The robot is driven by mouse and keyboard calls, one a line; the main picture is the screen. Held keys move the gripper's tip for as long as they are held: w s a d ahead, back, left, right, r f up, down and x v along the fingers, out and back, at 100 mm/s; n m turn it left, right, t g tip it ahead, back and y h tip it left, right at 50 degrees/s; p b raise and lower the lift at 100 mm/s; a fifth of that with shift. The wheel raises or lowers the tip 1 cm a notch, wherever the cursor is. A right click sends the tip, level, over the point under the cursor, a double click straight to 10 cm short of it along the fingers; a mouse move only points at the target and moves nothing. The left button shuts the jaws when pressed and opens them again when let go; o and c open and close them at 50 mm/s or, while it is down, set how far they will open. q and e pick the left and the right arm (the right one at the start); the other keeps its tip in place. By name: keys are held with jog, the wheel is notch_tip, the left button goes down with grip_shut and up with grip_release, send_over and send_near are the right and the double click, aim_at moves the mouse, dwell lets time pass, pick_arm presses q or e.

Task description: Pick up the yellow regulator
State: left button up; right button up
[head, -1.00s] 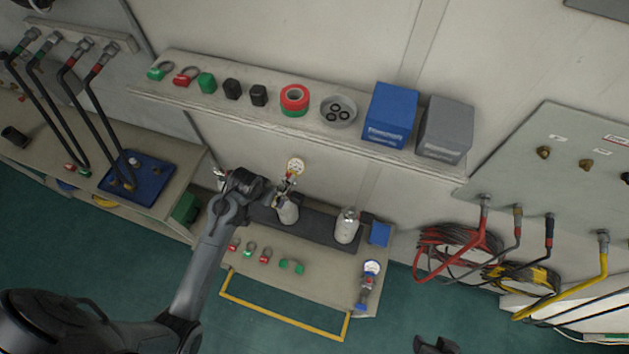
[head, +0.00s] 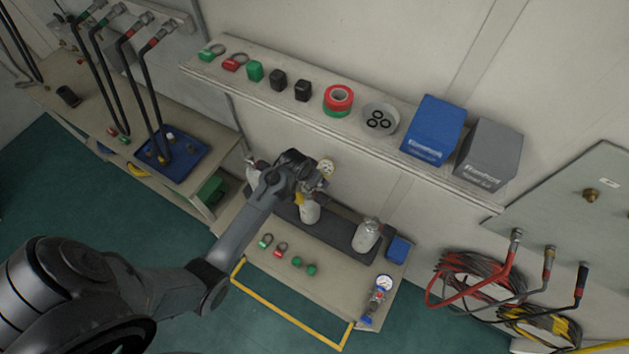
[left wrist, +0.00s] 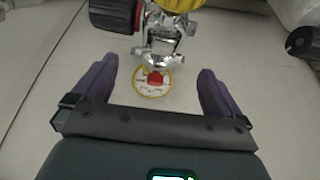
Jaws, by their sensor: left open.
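The yellow regulator has a metal body (left wrist: 163,42), a yellow part at the top and a yellow-rimmed gauge (left wrist: 153,82). In the head view its gauge (head: 327,167) shows above the middle silver bottle (head: 310,212), and my arm hides much of the rest. My left gripper (left wrist: 157,70) is open, with one purple finger on each side of the gauge and lower metal body. I see gaps between fingers and regulator. In the head view the left gripper (head: 316,184) is right at the regulator. My right gripper is not in view.
Another silver bottle (head: 367,237) stands right of it on the dark rack. A blue-gauge regulator (head: 378,296) lies at the bench's right end. A shelf (head: 290,112) with boxes and tape overhangs behind. Small red and green caps lie in front.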

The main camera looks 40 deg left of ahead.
pick_arm(q)
jog(key=shift+x, duration=2)
jog(key=shift+s+d, duration=0.15)
jog(key=shift+c, duration=0.2)
jog(key=c, duration=1.5)
jog(key=shift+r, duration=0.2)
jog(key=shift+r, duration=0.9)
jog(key=v, duration=0.2)
jog(key=w+v, duration=0.1)
jog(key=v, duration=0.1)
jog(key=shift+s+r+b, duration=0.15)
jog(key=shift+r+b, duration=0.15)
jog(key=shift+r, duration=0.25)
jog(key=s, duration=0.5)
jog(key=s+d+b, duration=0.1)
jog(key=s, duration=1.1)
jog(key=shift+d+b, duration=0.3)
jog(key=shift+d, duration=0.05)
